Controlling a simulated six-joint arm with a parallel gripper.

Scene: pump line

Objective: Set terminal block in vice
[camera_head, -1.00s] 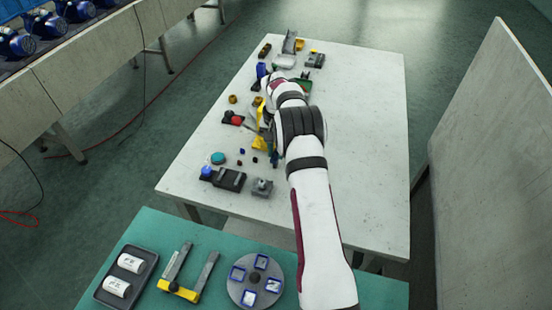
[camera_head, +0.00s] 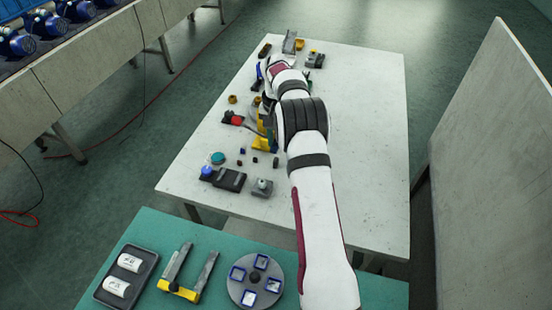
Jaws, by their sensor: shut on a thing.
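My gripper (camera_head: 268,118) is small and mostly covered by my own arm, at the left-middle of the pale table (camera_head: 365,130). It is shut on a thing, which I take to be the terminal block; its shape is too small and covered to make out. A yellow part (camera_head: 262,144) shows just below the gripper; I cannot tell whether they touch. I cannot surely pick out the vice among the small items, and it may be behind my arm.
A red-topped part (camera_head: 236,119), a teal disc (camera_head: 217,158), a dark box with a blue knob (camera_head: 229,179) and a grey block (camera_head: 262,187) lie left and in front. A dark grey part (camera_head: 316,60) stands at the back. The table's right side is clear.

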